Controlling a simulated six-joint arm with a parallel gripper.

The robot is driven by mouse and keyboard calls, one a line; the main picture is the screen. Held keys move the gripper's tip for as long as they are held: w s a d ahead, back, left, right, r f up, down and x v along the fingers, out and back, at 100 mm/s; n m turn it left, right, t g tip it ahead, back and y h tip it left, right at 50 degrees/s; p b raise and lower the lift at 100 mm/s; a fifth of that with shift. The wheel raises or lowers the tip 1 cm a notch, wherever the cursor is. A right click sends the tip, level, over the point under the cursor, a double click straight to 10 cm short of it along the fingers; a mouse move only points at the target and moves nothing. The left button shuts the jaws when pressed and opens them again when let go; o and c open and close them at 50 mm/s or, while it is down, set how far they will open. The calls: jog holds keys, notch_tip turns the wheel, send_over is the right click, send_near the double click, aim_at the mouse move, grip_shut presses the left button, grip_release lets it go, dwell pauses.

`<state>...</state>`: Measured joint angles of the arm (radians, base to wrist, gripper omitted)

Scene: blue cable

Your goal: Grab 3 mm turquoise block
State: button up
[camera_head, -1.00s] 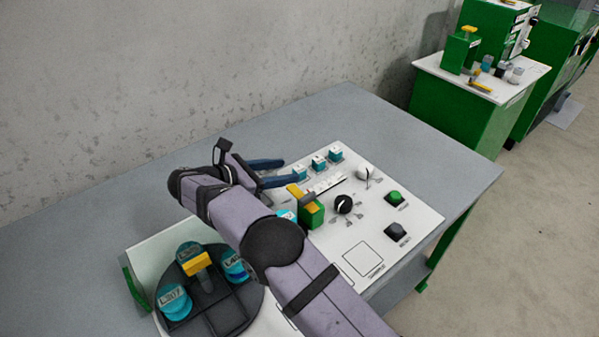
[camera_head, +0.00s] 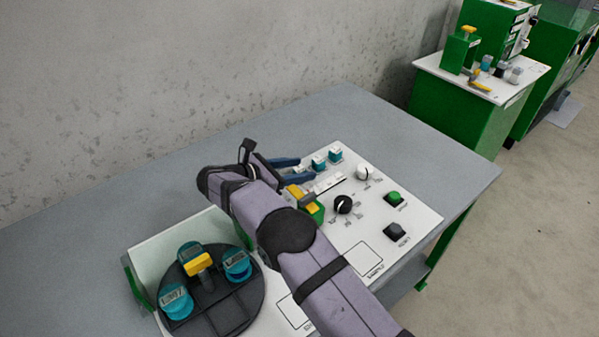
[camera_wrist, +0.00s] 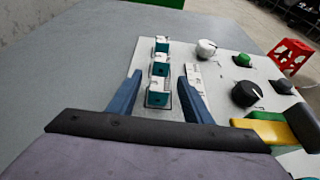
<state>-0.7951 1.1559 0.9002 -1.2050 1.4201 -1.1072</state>
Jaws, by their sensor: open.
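Three turquoise blocks with white tops stand in a row on the white panel. In the wrist view they are the near block (camera_wrist: 157,98), the middle block (camera_wrist: 159,69) and the far block (camera_wrist: 162,47). Their labels are too small to read, so I cannot tell which is 3 mm. My gripper (camera_wrist: 160,77) is open, and its blue fingers lie on either side of the row, with the near block between them in the picture. In the head view, my gripper (camera_head: 306,170) partly hides the near block; the middle block (camera_head: 318,164) and far block (camera_head: 335,155) show past the fingertips.
Right of the row are white tiles (camera_wrist: 196,78), a white knob (camera_wrist: 206,48), a black knob (camera_wrist: 246,93) and a green-and-yellow part (camera_wrist: 268,132). A dark round holder (camera_head: 215,310) with turquoise discs stands front left. The grey table (camera_head: 400,130) behind the panel is clear.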

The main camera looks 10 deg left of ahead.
aim_at(298, 169)
jog(key=c, duration=1.1)
jog(key=shift+c, duration=0.2)
jog(key=shift+r, duration=0.1)
notch_tip(298, 169, up, 10)
jog(key=shift+f, duration=0.1)
